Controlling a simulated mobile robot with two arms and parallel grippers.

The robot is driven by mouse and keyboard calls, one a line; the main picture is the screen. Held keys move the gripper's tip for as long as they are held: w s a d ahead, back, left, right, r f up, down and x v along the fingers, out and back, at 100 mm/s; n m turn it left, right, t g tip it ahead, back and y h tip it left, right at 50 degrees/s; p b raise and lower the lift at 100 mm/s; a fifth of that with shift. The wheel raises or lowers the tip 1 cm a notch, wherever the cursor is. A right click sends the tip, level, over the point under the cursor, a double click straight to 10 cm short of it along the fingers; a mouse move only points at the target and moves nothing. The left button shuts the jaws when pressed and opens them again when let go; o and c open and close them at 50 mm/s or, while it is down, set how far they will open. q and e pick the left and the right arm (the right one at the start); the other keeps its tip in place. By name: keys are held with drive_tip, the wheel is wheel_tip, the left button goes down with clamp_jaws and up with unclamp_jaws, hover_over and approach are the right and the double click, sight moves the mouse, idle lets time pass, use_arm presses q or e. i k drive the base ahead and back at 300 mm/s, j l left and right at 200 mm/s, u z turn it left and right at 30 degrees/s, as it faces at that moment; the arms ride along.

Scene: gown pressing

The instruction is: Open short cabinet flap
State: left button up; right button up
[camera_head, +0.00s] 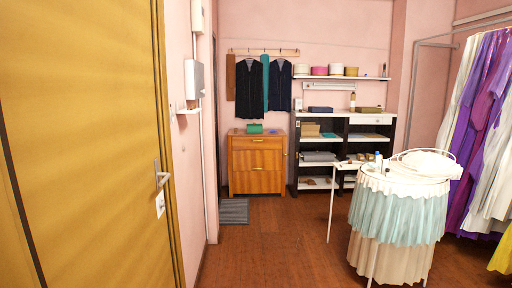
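A short orange-brown wooden cabinet (257,162) stands against the back wall, left of centre. Its front shows a narrow upper panel (257,144) and larger panels below, with small dark marks that look like handles. The front looks closed. I cannot tell which panel is the flap. A green box or bag (254,128) sits on top. Neither of my grippers is in view, and the cabinet is some distance away across the floor.
A yellow door (85,140) fills the near left. A grey mat (234,211) lies before the cabinet. A round stand with pale skirts (398,215) and a garment rack (490,130) occupy the right. Black-and-white shelving (342,150) stands beside the cabinet. Wooden floor (270,250) is clear in the middle.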

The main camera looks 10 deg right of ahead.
sight(251, 143)
drive_tip(key=i+l+z, duration=0.25)
drive_tip(key=i, duration=0.35)
drive_tip(key=i+z, duration=0.3)
drive_tip(key=i, duration=4.8)
